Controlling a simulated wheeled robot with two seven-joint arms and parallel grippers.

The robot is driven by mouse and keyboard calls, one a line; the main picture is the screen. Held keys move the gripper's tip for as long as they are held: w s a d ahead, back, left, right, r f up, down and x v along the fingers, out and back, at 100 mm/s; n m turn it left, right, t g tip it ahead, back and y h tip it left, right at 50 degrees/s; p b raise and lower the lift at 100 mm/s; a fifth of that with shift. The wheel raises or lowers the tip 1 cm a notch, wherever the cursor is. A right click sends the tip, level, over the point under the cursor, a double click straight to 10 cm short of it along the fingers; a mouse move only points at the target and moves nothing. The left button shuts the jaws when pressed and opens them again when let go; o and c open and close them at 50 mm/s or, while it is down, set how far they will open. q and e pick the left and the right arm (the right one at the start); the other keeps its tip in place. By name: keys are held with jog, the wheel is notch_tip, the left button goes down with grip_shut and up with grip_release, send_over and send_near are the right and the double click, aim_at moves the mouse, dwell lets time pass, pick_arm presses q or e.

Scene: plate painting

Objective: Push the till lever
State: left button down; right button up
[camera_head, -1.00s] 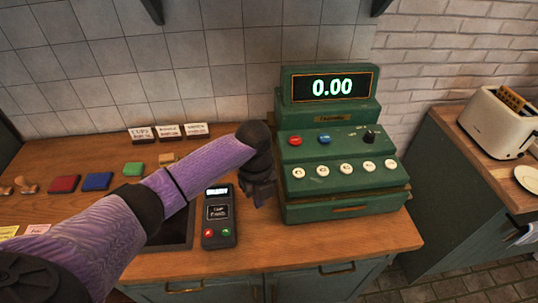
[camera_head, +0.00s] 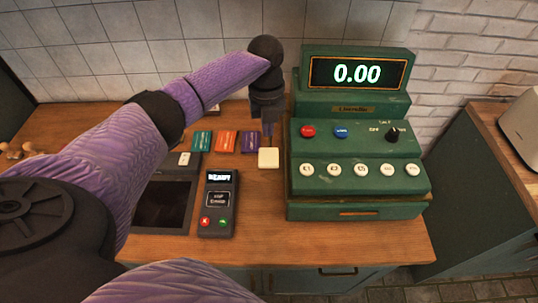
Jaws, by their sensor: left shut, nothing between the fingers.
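The green till (camera_head: 357,181) stands on the wooden counter, its display (camera_head: 357,73) reading 0.00. A black knob (camera_head: 393,135) sits at the upper right of its sloped panel, with small labels beside it. I cannot make out a separate lever; the till's left side is partly hidden. My left gripper (camera_head: 267,130) points down just left of the till, shut and empty, apart from the knob. A cream block (camera_head: 268,158) lies just below its tips in the picture. My right gripper is not in view.
A card reader (camera_head: 217,204) and a dark tray-like panel (camera_head: 165,205) lie left of the till. Teal (camera_head: 202,141), orange (camera_head: 226,142) and purple cards lie behind the reader. A toaster (camera_head: 522,125) stands on the right counter. The tiled wall is behind.

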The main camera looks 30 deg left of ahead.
aim_at(268, 156)
pick_arm(q)
jog(key=f+b, duration=0.3)
jog(key=f, duration=0.1)
jog(key=f+b, duration=0.2)
jog(key=shift+s+d+f+b, duration=0.15)
jog(key=shift+s+f+b, duration=0.15)
jog(key=shift+b, duration=0.05)
jog(key=shift+r, duration=0.1)
